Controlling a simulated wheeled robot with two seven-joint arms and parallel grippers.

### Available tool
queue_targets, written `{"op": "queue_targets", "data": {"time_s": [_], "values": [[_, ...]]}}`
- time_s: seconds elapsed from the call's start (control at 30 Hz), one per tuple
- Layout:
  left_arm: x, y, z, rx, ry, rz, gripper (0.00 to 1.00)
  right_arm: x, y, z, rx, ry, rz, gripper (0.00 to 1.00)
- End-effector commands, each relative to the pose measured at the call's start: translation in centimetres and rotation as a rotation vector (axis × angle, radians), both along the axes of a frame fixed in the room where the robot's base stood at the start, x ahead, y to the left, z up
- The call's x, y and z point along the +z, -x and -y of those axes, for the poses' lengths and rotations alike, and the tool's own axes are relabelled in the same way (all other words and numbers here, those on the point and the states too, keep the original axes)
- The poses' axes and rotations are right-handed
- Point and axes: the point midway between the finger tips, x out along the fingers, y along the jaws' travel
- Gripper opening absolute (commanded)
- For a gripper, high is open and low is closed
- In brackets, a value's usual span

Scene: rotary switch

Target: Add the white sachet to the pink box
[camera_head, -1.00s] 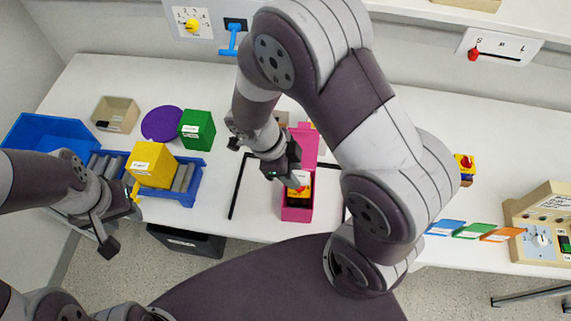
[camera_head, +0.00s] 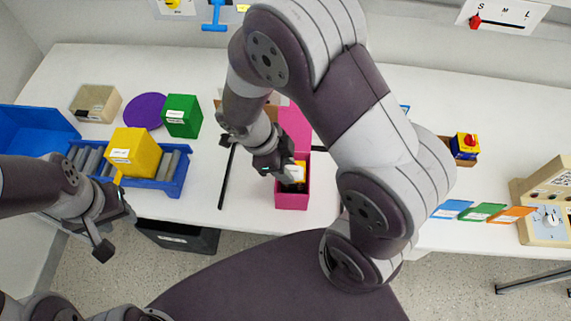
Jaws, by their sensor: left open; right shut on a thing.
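The pink box (camera_head: 292,200) stands on the white table near its front edge, with its pink lid (camera_head: 295,127) raised at the back. My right gripper (camera_head: 284,176) is at the box's opening, shut on the white sachet (camera_head: 297,173). The sachet is partly hidden by the gripper. Something yellow and dark shows inside the box under the sachet; I cannot tell whether the sachet touches it. My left gripper (camera_head: 116,234) is open and empty at the left, in front of the table edge.
A yellow box (camera_head: 135,152) sits on a blue roller tray (camera_head: 172,188) at left. A green box (camera_head: 182,115), a purple disc (camera_head: 146,110) and a beige box (camera_head: 95,102) stand behind it. My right arm hides the table's middle. Coloured cards (camera_head: 482,212) lie at right.

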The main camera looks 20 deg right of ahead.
Motion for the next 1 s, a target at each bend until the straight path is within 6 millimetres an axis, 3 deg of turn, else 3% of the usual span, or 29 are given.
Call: {"op": "queue_targets", "data": {"time_s": [0.27,0.3,0.4,1.0], "values": [[-0.25,-0.01,0.0,0.0,0.0,0.001,0.41,-0.26,0.0,0.0,0.0,0.0,0.0,0.09],[-0.25,-0.02,0.0,0.0,0.0,0.001,0.41,-0.27,0.01,0.01,0.0,0.0,0.0,0.4],[-0.25,-0.01,0.0,0.0,0.0,0.001,0.41,-0.27,0.01,0.01,0.0,0.0,0.0,0.66],[-0.26,-0.01,0.0,0.0,0.0,0.0,0.41,-0.28,0.02,0.01,0.0,0.001,0.0,0.66]]}}
